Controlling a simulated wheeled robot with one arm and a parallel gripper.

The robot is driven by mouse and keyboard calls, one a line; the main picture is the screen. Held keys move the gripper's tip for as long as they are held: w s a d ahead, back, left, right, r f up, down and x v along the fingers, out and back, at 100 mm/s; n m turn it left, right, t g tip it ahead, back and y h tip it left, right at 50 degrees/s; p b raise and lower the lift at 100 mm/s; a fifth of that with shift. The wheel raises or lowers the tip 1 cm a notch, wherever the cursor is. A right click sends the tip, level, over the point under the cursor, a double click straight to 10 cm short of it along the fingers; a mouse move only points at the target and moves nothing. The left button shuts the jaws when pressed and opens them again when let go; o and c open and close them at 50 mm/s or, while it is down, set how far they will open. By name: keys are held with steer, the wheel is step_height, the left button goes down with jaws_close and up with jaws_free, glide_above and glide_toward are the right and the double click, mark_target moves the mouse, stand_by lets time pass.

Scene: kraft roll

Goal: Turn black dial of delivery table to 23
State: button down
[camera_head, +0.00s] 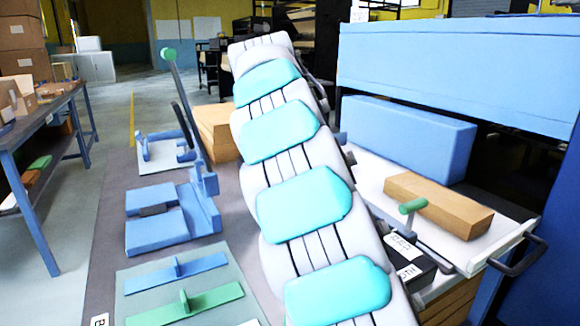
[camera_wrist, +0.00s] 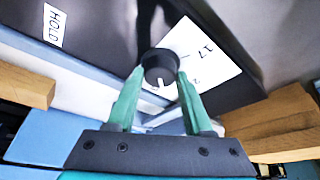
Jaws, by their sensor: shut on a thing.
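The black dial (camera_wrist: 159,64) sits on a dark panel (camera_wrist: 110,30) in the wrist view. A short white mark shows at its lower edge. In the head view my arm covers the gripper and the dial. The delivery table (camera_head: 362,178) is at the right, and a dark box (camera_head: 405,262) with white labels shows at its near side.
A blue beam (camera_head: 460,70) stands behind. Blue fixtures (camera_head: 172,215) lie left.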

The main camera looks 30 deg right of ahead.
steer(key=shift+m+g, duration=0.7)
steer(key=shift+m, duration=1.1)
steer(key=shift+c, duration=1.5)
jaws_free()
steer(key=shift+a+h, duration=0.1)
steer(key=shift+h, duration=0.2)
steer(key=shift+v, duration=1.4)
steer(key=s+a, duration=0.3)
steer(key=a, duration=0.8)
steer(key=shift+a, duration=0.3)
steer(key=shift+s, duration=0.1)
